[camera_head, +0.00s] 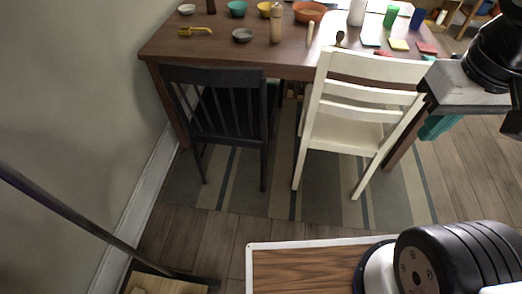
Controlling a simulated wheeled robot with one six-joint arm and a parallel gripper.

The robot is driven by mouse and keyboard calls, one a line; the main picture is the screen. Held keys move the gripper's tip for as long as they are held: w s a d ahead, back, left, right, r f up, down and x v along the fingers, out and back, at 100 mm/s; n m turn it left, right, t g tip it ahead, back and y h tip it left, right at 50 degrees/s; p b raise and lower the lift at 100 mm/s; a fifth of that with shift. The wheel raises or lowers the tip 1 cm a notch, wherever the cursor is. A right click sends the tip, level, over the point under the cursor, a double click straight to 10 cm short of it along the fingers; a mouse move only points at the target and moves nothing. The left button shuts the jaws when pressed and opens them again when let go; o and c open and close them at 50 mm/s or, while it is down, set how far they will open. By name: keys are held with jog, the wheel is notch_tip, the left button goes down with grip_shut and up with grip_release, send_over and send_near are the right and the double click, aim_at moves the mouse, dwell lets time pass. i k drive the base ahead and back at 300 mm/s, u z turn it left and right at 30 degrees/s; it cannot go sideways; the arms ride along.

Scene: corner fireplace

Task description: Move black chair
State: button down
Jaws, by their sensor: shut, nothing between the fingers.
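The black chair (228,106) stands at the near left side of the dining table (230,47). It is upright, its slatted back is toward me, and its seat is partly hidden behind the back, tucked under the table's edge. Its legs rest on the striped rug. Black parts of my arm show at the right edge and at the bottom right, apart from the chair. The fingers of my gripper do not show.
A white chair (345,128) stands close to the right of the black chair. Bowls and a pepper mill (277,23) stand on the table. A wall (70,110) runs along the left. The striped rug (270,190) is open in front of the black chair.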

aim_at(236, 107)
jog(key=z, duration=0.55)
jog(key=i, duration=0.5)
jog(key=u, duration=1.95)
